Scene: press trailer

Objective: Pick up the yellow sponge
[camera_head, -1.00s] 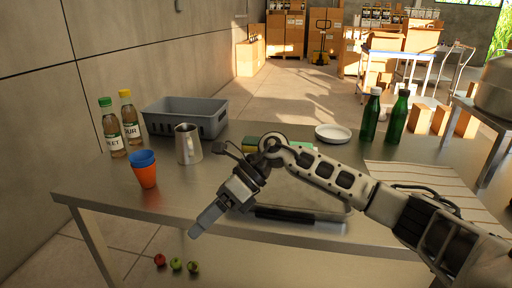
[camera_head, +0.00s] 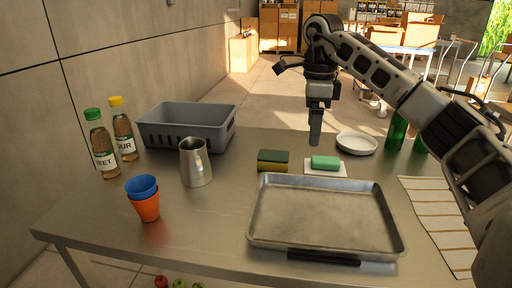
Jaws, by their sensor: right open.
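The yellow sponge (camera_head: 272,166), with a dark green top layer, lies on the steel table behind the metal tray. A green block (camera_head: 325,162) lies on a small white plate to its right. My right gripper (camera_head: 315,140) is raised over the table, pointing down, above and to the right of the sponge and near the green block in the picture. It is apart from the sponge and holds nothing I can see. The gap between its fingers is hard to see from this side. My left gripper is not in view.
A metal tray (camera_head: 257,222) fills the front middle. A grey basket (camera_head: 187,140), a metal pitcher (camera_head: 195,165), stacked cups (camera_head: 146,203) and two bottles (camera_head: 102,150) stand left. A white dish (camera_head: 356,143), green bottles (camera_head: 396,132) and a striped cloth (camera_head: 437,215) are right.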

